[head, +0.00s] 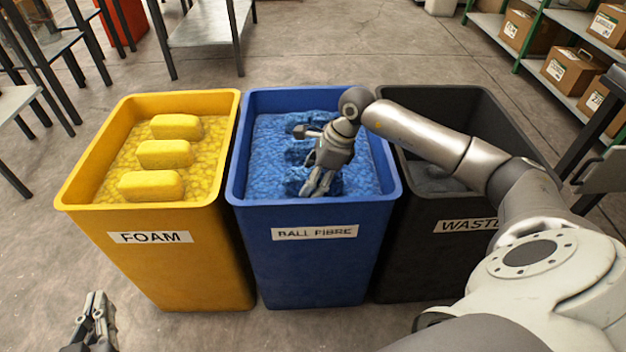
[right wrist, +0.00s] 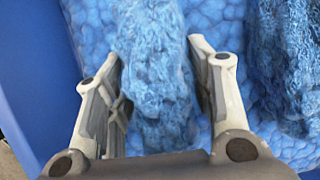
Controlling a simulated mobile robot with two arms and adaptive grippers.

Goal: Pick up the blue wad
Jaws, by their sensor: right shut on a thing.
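The blue bin (head: 310,262), labelled BALL FIBRE, stands in the middle and holds blue fill with several blue wads on it. My right gripper (head: 318,188) reaches down into this bin over the front wad (head: 296,181) and partly hides it. In the right wrist view, a shaggy blue wad (right wrist: 157,70) lies between the two fingers of my right gripper (right wrist: 160,75), which is shut on it. The wad is still down at the fill. Another blue wad (right wrist: 285,65) is to the right. My left gripper (head: 95,318) is low at the left, away from the bins; its finger gap is unclear.
A yellow bin (head: 185,255) labelled FOAM, with several yellow blocks, stands left of the blue bin. A black bin (head: 420,260), labelled WASTE, stands right, under my right arm. Tables (head: 205,25) and shelves with boxes (head: 572,70) are behind. Open floor lies beyond the bins.

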